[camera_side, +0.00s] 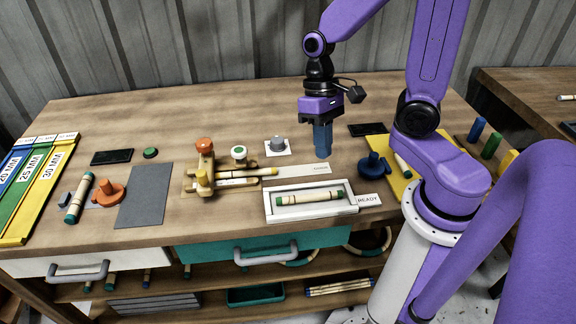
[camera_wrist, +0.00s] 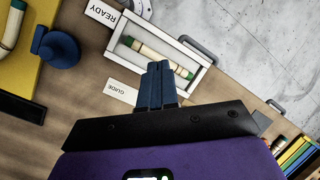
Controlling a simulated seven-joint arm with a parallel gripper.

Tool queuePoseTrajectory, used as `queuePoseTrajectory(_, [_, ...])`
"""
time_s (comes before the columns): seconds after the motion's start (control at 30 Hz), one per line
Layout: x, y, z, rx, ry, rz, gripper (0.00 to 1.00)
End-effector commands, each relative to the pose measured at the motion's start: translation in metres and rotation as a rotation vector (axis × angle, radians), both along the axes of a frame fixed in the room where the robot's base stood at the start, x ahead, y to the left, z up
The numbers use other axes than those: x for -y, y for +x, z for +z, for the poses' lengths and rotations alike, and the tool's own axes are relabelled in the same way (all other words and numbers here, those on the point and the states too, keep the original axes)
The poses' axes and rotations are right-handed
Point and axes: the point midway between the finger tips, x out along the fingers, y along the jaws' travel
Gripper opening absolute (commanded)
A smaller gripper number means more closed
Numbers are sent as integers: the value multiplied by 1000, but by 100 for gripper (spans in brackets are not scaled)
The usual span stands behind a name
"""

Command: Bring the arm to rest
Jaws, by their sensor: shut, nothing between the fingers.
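My purple arm holds my gripper (camera_side: 323,153) above the wooden workbench (camera_side: 240,100), behind the white READY tray (camera_side: 350,209). The blue fingers are shut together with nothing between them and point down. They also show in the wrist view (camera_wrist: 160,68), in front of the tray (camera_wrist: 207,68). A cream rattan piece with green ends (camera_side: 310,198) lies in the tray, apart from the gripper; it also shows in the wrist view (camera_wrist: 150,52).
A blue knobbed piece (camera_side: 373,165) and yellow mat (camera_side: 405,185) lie to the right. A grey mat (camera_side: 144,195) and coloured strips (camera_side: 35,190) lie left.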

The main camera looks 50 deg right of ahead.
Motion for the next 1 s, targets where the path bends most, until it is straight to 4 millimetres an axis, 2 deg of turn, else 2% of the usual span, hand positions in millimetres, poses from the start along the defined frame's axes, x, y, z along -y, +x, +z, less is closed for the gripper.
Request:
queuePoseTrajectory(0.7, [-14,-73,31,281,-37,865,0])
queuePoseTrajectory(1.0, [-17,-97,41,369,-28,1093,0])
